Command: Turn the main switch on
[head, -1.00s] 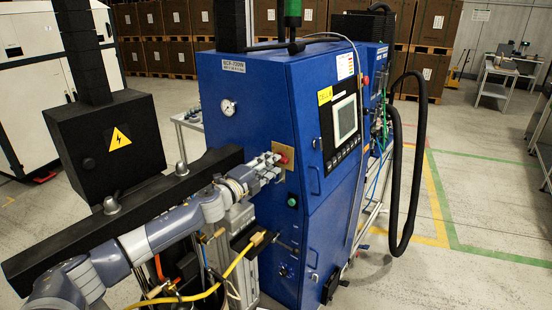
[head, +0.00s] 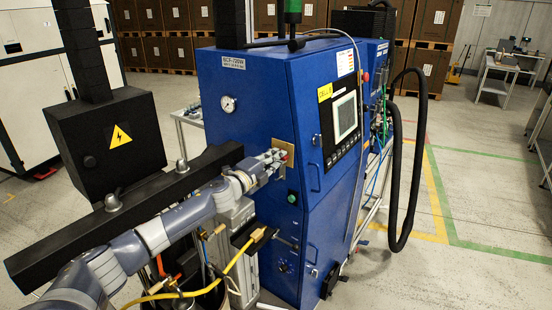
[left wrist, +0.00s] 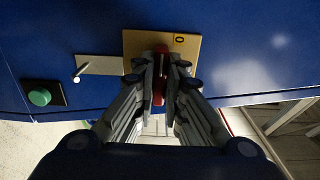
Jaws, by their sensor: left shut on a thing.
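The main switch is a red handle on a yellow plate (head: 284,141) on the blue cabinet's side. In the left wrist view the red handle (left wrist: 160,58) stands upright in the picture between my fingers, in front of the yellow plate (left wrist: 134,44). A "0" mark (left wrist: 179,40) shows on the plate to the right of the handle. My left gripper (head: 281,158) is at the switch, and its fingers (left wrist: 161,75) are shut on the red handle. The fingers hide part of the handle and plate. I cannot make out my right gripper.
A green button (head: 292,198) sits below the switch; it also shows in the left wrist view (left wrist: 40,97). A touch panel (head: 345,118) is on the cabinet's front. A dark beam (head: 60,236) and black box (head: 108,145) stand left, beside my arm.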

